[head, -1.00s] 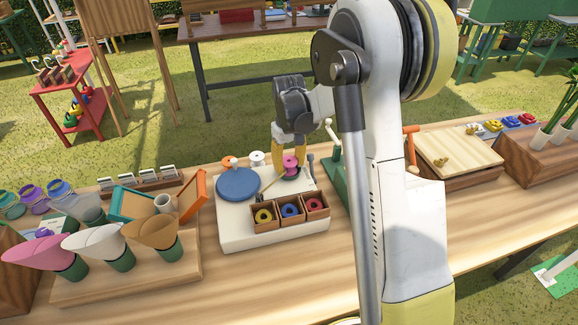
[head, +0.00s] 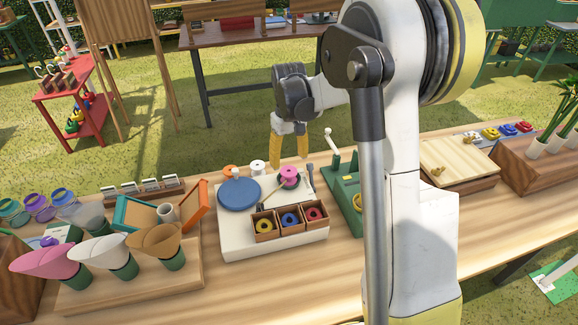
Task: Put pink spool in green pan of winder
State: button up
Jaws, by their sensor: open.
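The pink spool (head: 289,173) stands on a small dark round pan (head: 290,186) on the right of the white winder base (head: 240,243). The pan's colour looks dark greenish, but it is too small to tell surely. My gripper (head: 288,160) is open and empty, its yellow fingers pointing down in the air near the spool, apart from it as far as I can see. A large blue disc (head: 239,191) lies on the left of the base.
Three wooden boxes (head: 265,230) with yellow, blue and red-pink rings sit at the base's front. White (head: 257,167) and orange (head: 229,170) spools stand behind. A green crank device (head: 345,190) is on the right; paper cones (head: 100,250) stand on the left.

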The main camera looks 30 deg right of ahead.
aim_at(289, 171)
jog(key=s+a+r+t+p, duration=0.1)
jog(key=s+a+r+t, duration=0.15)
jog(key=s+r, duration=0.35)
jog(key=s+a+r+t, duration=0.1)
jog(key=s+a+r, duration=0.3)
jog(key=r, duration=0.4)
jog(key=s+a+t, duration=0.3)
jog(key=s+a, duration=0.2)
jog(key=s, duration=0.7)
jog(key=shift+s+a+f+m+t, duration=0.2)
jog(key=shift+s+f+m+t, duration=0.1)
jog(key=shift+t, duration=0.05)
